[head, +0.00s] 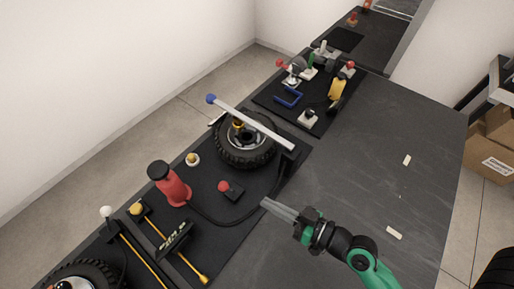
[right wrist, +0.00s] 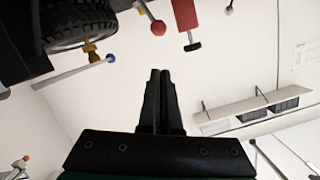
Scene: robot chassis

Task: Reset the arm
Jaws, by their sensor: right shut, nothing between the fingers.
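My right arm (head: 372,262), green and black, reaches in from the bottom right in the head view. Its gripper (head: 265,203) is shut and empty, with its grey fingers pointing left above the table near the black mat's right edge. In the right wrist view the two dark fingers (right wrist: 160,75) lie together with nothing between them. My left gripper is not in view.
A wheel (head: 243,143) with a silver bar (head: 250,122) across it stands beyond the gripper. A red button box (head: 231,190), a red bottle-like part (head: 170,185) and a yellow rod (head: 145,258) lie left. The grey tabletop (head: 375,135) is mostly clear.

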